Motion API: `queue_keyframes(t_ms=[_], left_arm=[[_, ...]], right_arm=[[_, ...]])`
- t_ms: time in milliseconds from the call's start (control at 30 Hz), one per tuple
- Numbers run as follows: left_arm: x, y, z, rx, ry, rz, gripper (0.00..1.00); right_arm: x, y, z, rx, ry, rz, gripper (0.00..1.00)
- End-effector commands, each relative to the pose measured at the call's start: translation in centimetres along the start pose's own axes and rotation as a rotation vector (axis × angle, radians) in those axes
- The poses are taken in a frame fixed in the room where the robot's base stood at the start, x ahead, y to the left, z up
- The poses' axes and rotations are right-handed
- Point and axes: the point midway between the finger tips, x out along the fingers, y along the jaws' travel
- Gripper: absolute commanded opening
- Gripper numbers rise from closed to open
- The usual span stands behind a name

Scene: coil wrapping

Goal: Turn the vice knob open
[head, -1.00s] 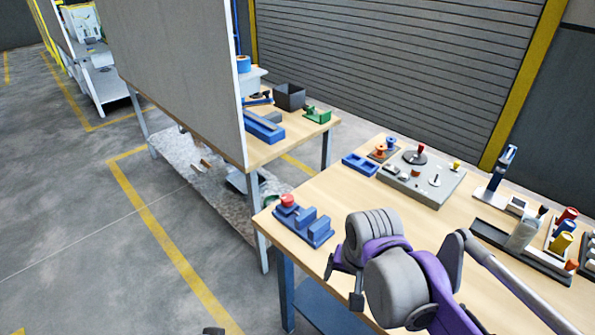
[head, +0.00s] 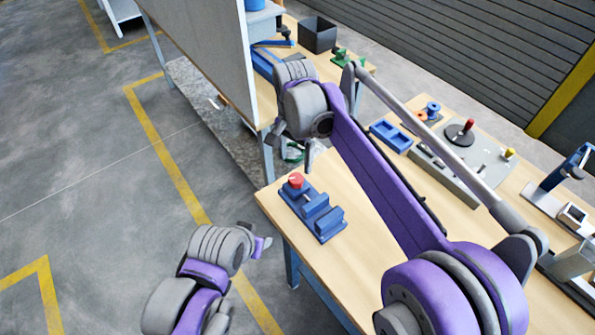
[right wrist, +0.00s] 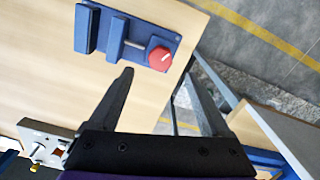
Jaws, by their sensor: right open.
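The blue vice (head: 325,222) sits near the left corner of the wooden table, with its red knob (head: 296,180) at the end nearest the table edge. The right wrist view also shows the vice (right wrist: 113,35) and the red knob (right wrist: 160,59), which has a pale line on its face. My right gripper (head: 291,150) is open and empty, apart from the knob and beyond it in the head view. In the right wrist view the knob lies just past the gap between the fingertips (right wrist: 159,76). My left gripper (head: 260,240) is left of the table; its jaws are unclear.
Along the table (head: 350,235) stand a blue tray (head: 391,136), a grey board with pegs (head: 450,165) and a blue-and-white stand (head: 565,170). A second table with a grey panel (head: 215,45) stands behind. The wood around the vice is clear.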

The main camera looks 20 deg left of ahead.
Motion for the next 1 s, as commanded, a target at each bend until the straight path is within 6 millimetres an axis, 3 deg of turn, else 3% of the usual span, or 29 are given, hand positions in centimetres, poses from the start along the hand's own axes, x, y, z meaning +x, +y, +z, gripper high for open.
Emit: queue_keyframes(t_ms=[200, 400, 800, 1000], left_arm=[[0.2, 0.0, 0.2, 0.000, -0.002, 0.000, 0.50], [0.2, 0.0, 0.3, 0.000, -0.003, 0.000, 0.50], [0.2, 0.0, 0.3, 0.000, -0.003, 0.000, 0.50], [0.2, 0.0, 0.3, 0.000, -0.003, 0.000, 0.50]], right_arm=[[4.4, 0.0, -0.1, 0.000, 0.000, 0.000, 0.82], [6.9, 0.0, -0.1, 0.000, 0.001, -0.001, 0.82], [7.7, 0.0, -0.1, 0.000, 0.001, -0.001, 0.82], [7.7, 0.0, -0.1, 0.000, 0.001, -0.001, 0.47]])
